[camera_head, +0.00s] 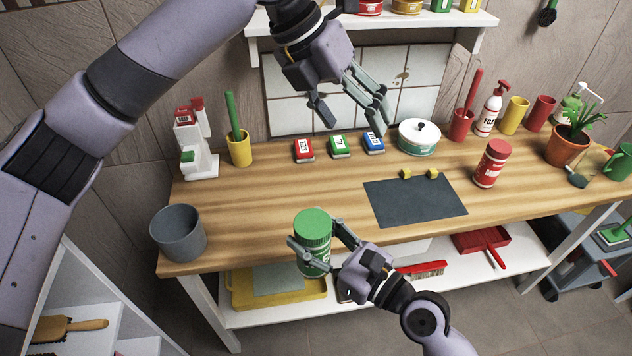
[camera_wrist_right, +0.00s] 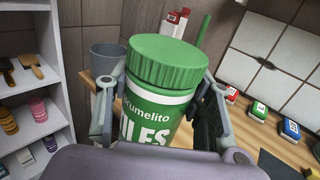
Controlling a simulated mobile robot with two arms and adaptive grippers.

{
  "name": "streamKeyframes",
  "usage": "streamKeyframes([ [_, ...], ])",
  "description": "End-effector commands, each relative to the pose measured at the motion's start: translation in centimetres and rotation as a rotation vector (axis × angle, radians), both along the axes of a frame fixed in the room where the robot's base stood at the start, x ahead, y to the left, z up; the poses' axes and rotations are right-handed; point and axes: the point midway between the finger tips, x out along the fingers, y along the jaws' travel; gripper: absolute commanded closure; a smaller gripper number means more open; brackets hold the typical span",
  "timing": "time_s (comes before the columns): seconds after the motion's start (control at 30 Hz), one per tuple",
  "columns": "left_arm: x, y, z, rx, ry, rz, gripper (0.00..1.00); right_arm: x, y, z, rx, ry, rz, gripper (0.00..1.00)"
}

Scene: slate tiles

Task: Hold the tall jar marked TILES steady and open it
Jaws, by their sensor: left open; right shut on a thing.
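The tall green jar (camera_head: 314,262) with a ribbed green lid (camera_head: 312,223) is held upright at the front edge of the workbench. In the right wrist view the jar (camera_wrist_right: 150,112) shows a white label band and the letters "ILES", its start hidden by a finger; its lid (camera_wrist_right: 168,62) sits on top. My right gripper (camera_head: 318,244) is shut around the jar's body, below the lid. My left gripper (camera_head: 350,117) is open and empty, high above the back of the workbench, well apart from the jar.
The wooden workbench (camera_head: 260,205) carries a grey cup (camera_head: 178,233) at left, a dark mat (camera_head: 415,200), a red jar (camera_head: 491,164) and a white lidded pot (camera_head: 419,137). Small red, green and blue boxes (camera_head: 339,146) line the back. A shelf (camera_head: 400,22) hangs above. The wood behind the green jar is clear.

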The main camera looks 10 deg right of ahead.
Motion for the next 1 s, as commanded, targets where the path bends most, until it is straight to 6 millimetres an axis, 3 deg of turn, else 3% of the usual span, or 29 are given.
streamKeyframes([
  [0.1,-3.2,2.0,-3.2,0.220,-0.006,-0.032,0.31,0.0,0.0,0.0,0.001,-0.001,0.000,1.00],
  [0.3,-6.0,5.1,-6.3,0.452,-0.014,-0.042,0.31,0.0,0.0,0.0,0.001,-0.001,0.000,1.00],
  [0.53,-6.6,6.2,-8.3,0.519,-0.017,-0.041,0.31,0.0,0.0,0.0,0.001,-0.001,0.000,1.00],
  [1.0,-6.5,6.2,-14.5,0.513,-0.017,-0.040,0.31,0.0,0.0,0.1,0.001,-0.001,0.000,1.00],
])
